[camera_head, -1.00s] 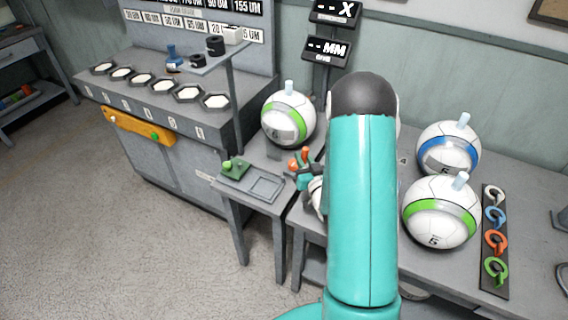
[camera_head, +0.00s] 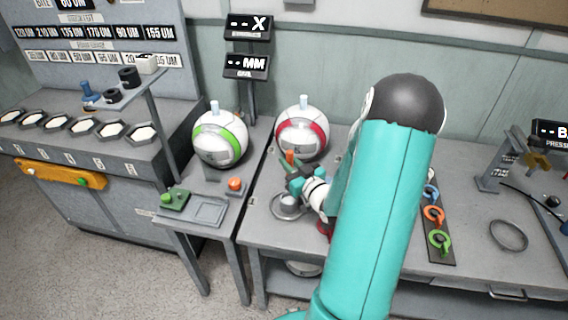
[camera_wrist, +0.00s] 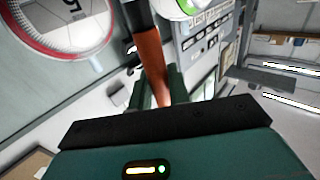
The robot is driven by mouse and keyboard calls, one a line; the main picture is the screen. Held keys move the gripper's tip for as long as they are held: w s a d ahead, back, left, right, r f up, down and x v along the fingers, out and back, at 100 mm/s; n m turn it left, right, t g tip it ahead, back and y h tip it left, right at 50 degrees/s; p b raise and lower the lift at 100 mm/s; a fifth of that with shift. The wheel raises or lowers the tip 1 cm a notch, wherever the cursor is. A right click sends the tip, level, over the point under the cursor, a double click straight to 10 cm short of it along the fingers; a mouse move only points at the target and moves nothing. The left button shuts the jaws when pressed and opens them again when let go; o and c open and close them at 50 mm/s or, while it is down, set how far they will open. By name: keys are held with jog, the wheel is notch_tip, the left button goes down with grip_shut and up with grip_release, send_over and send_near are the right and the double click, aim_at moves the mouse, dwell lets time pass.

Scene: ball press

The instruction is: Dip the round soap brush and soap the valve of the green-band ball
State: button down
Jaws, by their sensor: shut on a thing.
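My gripper (camera_head: 300,180) is shut on an orange-handled brush (camera_wrist: 148,50), whose handle rises between the fingers in the wrist view. In the head view the handle (camera_head: 289,157) points up, above a round grey dish (camera_head: 284,211) on the table. The brush head is hidden, so I cannot tell whether it touches the dish. A green-band ball (camera_head: 219,138) sits on the left bench with a pale valve (camera_head: 214,107) on top. It shows partly in the wrist view (camera_wrist: 178,7). A red-band ball (camera_head: 302,132) stands behind my gripper.
A strip with coloured rings (camera_head: 434,215) lies right of my arm, near a loose dark hoop (camera_head: 508,235). My arm hides the table's middle.

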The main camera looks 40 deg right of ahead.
jog(key=shift+f, duration=4.85)
jog(key=shift+r, duration=4.5)
